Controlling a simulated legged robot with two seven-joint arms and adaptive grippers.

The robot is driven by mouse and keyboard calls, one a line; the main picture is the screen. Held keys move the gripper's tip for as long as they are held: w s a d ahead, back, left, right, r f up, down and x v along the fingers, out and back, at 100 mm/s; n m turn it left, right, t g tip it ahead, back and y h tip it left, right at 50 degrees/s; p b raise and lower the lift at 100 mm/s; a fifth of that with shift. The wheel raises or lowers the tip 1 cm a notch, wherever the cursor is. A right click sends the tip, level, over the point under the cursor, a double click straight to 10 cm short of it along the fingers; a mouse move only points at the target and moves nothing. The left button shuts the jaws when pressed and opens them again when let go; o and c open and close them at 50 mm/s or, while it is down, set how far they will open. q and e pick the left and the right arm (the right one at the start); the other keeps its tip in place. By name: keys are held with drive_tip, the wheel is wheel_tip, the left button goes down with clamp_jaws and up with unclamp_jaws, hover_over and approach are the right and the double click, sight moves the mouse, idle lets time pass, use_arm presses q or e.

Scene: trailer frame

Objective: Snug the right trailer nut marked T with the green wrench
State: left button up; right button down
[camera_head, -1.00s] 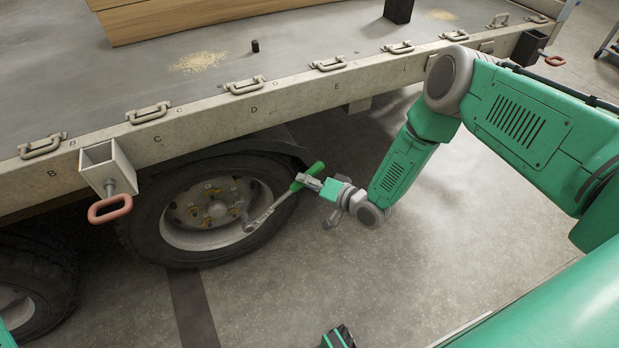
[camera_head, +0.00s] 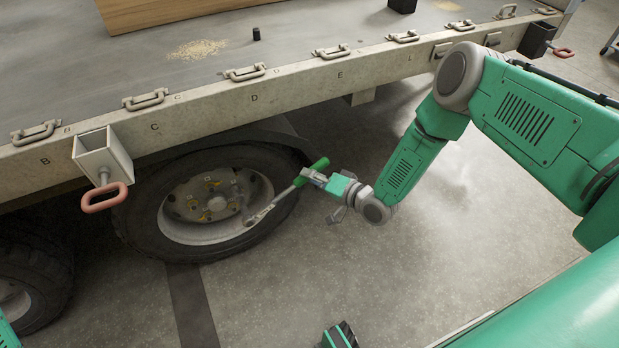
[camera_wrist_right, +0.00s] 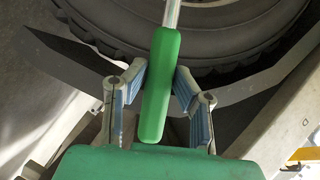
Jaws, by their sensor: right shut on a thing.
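The green-handled wrench (camera_head: 284,194) slants across the right side of the trailer wheel (camera_head: 150,215) in the head view. Its metal head lies near the lower right of the rim; whether it sits on a nut is too small to tell. My right gripper (camera_head: 317,180) is shut on the green handle, just outside the tyre. In the right wrist view the handle (camera_wrist_right: 158,95) lies between the finger pads of the right gripper (camera_wrist_right: 160,90), its shaft pointing to the tyre. Several nuts surround the hub (camera_head: 216,203); no T mark is readable. My left gripper is not clearly visible.
The trailer bed edge (camera_head: 290,92) with its latches runs above the wheel. A bracket with a red handle (camera_head: 105,198) sticks out at the wheel's upper left. A second tyre (camera_head: 35,285) is at the lower left. The floor (camera_head: 440,250) right of the wheel is clear.

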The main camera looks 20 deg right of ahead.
drive_tip(key=shift+d+f+m+b, duration=0.4)
drive_tip(key=shift+f+b, duration=0.1)
drive_tip(key=shift+f, duration=0.15)
drive_tip(key=shift+y, duration=0.3)
drive_tip(key=shift+d+f+m+t, duration=0.2)
drive_tip(key=shift+d+f+m, duration=0.1)
drive_tip(key=shift+f, duration=0.5)
drive_tip(key=shift+d+f+m+t, duration=0.2)
drive_tip(key=shift+d+f+m, duration=0.1)
drive_tip(key=shift+f, duration=0.5)
